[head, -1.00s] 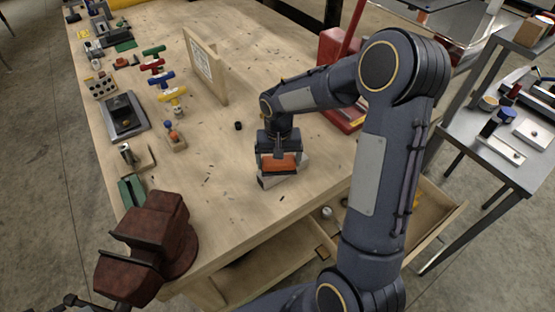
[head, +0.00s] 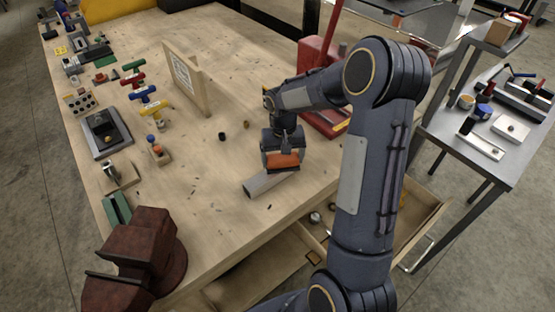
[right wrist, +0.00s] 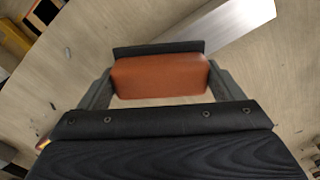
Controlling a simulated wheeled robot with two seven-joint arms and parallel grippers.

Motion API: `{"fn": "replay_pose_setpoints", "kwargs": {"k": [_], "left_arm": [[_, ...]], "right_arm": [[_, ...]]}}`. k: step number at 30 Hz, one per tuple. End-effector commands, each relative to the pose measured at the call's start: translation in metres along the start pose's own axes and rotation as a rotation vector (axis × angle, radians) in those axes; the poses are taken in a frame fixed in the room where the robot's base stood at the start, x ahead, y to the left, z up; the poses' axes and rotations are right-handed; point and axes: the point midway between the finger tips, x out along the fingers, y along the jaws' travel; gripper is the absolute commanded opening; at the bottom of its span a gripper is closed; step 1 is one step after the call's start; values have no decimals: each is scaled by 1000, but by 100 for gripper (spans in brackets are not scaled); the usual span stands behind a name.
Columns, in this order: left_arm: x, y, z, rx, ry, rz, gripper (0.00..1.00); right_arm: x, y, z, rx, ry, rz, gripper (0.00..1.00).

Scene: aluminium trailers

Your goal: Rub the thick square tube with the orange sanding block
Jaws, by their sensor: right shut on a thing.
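The orange sanding block (head: 283,160) is held in my right gripper (head: 282,158); it also shows between the fingers in the right wrist view (right wrist: 160,76). The thick square tube (head: 262,184) is a grey metal piece lying on the workbench near its front edge, with its open end to the lower left. The block is over the tube's right end in the head view; whether it touches cannot be told. In the right wrist view the tube (right wrist: 232,22) extends to the upper right beyond the block. My left gripper is not in view.
A red-brown vise (head: 140,255) stands at the bench's front left corner. Colored-handled tools (head: 145,93) and an upright wooden board (head: 188,78) stand farther back. A red tool (head: 318,60) is behind my right arm. Open drawers (head: 270,262) jut out below the bench edge.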

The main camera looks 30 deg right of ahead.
Motion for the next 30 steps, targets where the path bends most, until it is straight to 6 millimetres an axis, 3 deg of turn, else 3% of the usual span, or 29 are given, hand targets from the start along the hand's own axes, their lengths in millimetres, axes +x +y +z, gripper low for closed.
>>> {"fn": "replay_pose_setpoints", "kwargs": {"k": [8,30], "left_arm": [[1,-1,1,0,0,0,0],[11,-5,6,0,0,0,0]], "right_arm": [[0,-1,1,-1,-1,1,69],[2,-42,26,-3,-5,1,69]]}}
